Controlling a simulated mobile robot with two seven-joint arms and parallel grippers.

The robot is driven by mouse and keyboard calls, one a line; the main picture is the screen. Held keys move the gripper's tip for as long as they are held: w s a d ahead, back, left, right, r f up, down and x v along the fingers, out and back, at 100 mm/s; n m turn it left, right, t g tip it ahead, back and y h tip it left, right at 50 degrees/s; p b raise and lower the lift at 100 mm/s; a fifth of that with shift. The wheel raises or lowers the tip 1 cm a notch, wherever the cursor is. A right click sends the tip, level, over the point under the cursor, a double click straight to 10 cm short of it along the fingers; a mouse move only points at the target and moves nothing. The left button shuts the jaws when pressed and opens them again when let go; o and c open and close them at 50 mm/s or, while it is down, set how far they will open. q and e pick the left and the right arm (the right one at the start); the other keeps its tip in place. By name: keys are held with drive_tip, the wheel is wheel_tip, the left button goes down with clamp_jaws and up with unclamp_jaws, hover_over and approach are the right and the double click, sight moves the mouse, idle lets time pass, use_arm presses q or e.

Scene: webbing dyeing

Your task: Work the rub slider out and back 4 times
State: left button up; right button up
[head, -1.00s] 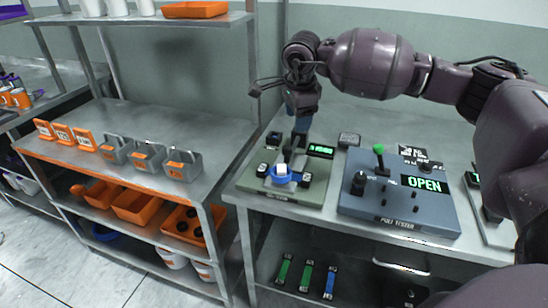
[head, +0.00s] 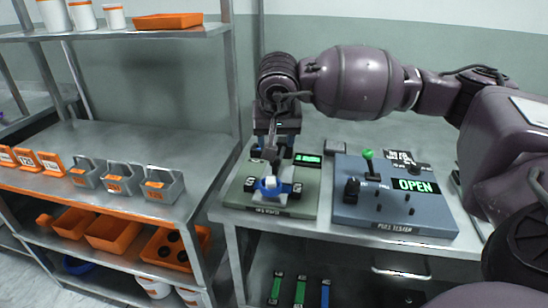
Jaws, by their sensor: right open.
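The rub tester (head: 302,204) is a green-grey box on the right-hand bench. On its front part sits the rub slider, a white block with a blue ring (head: 268,187), between two dark blocks. A small green display lights at its back right. My right gripper (head: 271,158) reaches down over the tester from behind, just behind the blue ring. Its jaws are open; whether they touch the slider I cannot tell. My left gripper is not in view.
A blue-grey pull tester (head: 432,222) with a green-knobbed lever and an OPEN display stands right of the rub tester. Grey caddies (head: 122,180) and orange tags are on the left shelf. Orange bins (head: 113,233) sit below. Colored strips (head: 300,291) lie under the bench.

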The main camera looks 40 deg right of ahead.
sight(278, 158)
drive_tip(key=b+x, duration=0.1)
drive_tip(key=x, duration=0.6)
drive_tip(key=shift+f, duration=0.35)
drive_tip(key=shift+c, duration=0.3)
drive_tip(key=shift+w+d, duration=0.1)
clamp_jaws()
